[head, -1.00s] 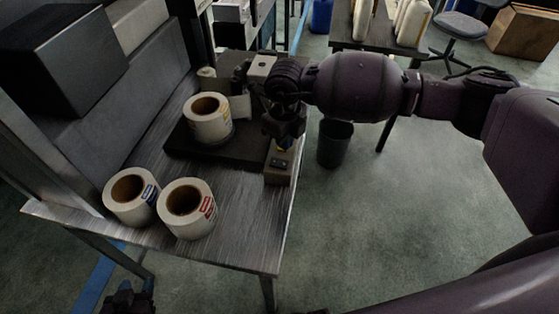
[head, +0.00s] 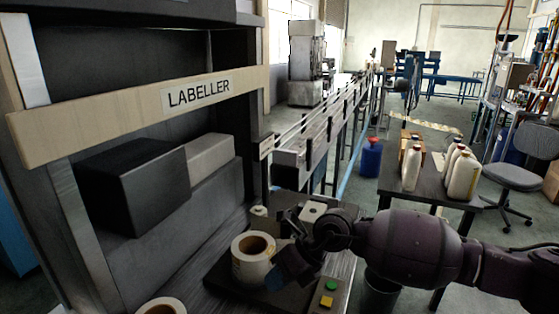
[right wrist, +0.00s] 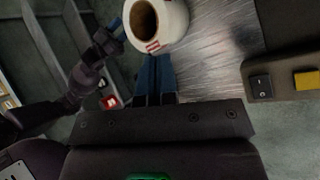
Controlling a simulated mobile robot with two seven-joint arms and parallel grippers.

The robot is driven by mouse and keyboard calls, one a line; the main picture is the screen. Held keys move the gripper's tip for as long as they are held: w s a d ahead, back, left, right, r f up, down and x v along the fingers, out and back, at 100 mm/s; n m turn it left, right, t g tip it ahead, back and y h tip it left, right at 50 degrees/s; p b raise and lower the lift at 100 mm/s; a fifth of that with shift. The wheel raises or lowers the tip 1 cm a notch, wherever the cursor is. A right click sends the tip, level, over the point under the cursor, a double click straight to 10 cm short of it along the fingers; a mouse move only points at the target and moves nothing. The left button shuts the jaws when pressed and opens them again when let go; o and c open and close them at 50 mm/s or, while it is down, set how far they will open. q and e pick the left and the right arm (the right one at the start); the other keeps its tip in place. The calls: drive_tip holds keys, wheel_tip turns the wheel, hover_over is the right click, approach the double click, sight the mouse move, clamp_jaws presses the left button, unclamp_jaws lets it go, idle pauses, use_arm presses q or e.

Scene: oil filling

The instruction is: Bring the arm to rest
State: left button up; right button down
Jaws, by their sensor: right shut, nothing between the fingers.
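My right gripper (head: 280,279) has dark blue fingers and hangs beside the label roll on the labeller, left of the button box. Its fingers are shut and empty in the right wrist view (right wrist: 155,62). The button box (head: 339,297) carries a green button (head: 331,286) and a yellow button (head: 326,302). In the right wrist view, the yellow button (right wrist: 306,80) and a black switch (right wrist: 262,86) show clear of the fingers. My left gripper (right wrist: 110,42) shows small in the right wrist view; its jaw opening is unclear.
A white label roll (head: 240,266) stands close left of the right gripper. Another roll (head: 161,307) is cut off at the bottom edge. A table with white bottles (head: 463,175) stands at right. A bin (head: 381,290) is partly hidden under my right arm. A conveyor (head: 318,135) runs behind.

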drive_tip(key=a+r+m+t+y, duration=0.5)
drive_tip(key=r+m+y, duration=0.3)
drive_tip(key=r+y, duration=0.4)
drive_tip(key=w+d+f+m+t+h, duration=0.1)
drive_tip(key=d+f+m+t+h, duration=0.7)
drive_tip(key=m, duration=0.5)
drive_tip(key=w+d+f+m+t+h, duration=0.2)
drive_tip(key=d+f+m+t+h, duration=0.35)
drive_tip(key=d+m, duration=0.6)
drive_tip(key=s+d+f+m+g+h, duration=0.3)
drive_tip(key=s+d+f+m, duration=0.2)
drive_tip(key=s+f, duration=0.6)
drive_tip(key=s+d+f+m+g+h, duration=0.3)
drive_tip(key=s+d+f+m, duration=0.3)
drive_tip(key=s+f, duration=0.5)
drive_tip(key=s+d+h, duration=0.1)
drive_tip(key=s+d, duration=0.1)
drive_tip(key=shift+s+d, duration=0.25)
drive_tip(key=shift+d, duration=0.05)
